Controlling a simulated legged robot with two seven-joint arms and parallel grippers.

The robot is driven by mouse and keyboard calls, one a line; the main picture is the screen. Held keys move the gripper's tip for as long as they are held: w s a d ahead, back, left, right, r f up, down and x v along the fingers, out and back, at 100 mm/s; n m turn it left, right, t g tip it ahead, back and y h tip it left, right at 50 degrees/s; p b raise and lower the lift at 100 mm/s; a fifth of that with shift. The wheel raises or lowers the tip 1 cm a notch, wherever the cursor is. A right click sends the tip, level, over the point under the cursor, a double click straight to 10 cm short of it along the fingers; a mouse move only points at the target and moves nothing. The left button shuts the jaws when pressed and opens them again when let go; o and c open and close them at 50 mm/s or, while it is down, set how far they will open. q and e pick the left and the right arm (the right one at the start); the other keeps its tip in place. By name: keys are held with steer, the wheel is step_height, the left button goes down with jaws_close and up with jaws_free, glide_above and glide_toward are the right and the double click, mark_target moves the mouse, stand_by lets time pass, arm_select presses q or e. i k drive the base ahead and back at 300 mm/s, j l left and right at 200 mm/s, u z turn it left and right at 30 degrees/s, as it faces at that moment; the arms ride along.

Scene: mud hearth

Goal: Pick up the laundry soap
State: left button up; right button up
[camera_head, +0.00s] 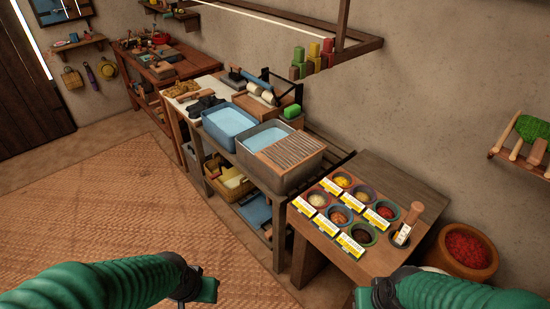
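A small bright green block (292,111), which looks like the laundry soap, sits at the back of the wash bench, just behind the grey basin with the ribbed washboard (292,151). My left gripper (206,290) is at the bottom, left of centre, over the floor and far from the block. My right gripper (366,297) is at the bottom right, in front of the spice table and also far from the block. The fingers of both grippers are too small and partly hidden to show whether they are open. I see nothing held in either.
A blue water tub (229,126) stands left of the basin. The spice table (325,241) with several labelled bowls stands to the right. A wall shelf (350,48) with coloured blocks (313,54) hangs above the bench. The woven mat (110,210) is clear.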

mark_target(292, 111)
steer(key=i+j+u, duration=0.3)
steer(key=i+u, duration=0.3)
steer(key=i, duration=0.15)
steer(key=i+j, duration=0.1)
steer(key=i, duration=0.65)
steer(key=i+j, duration=0.1)
steer(key=i, duration=0.65)
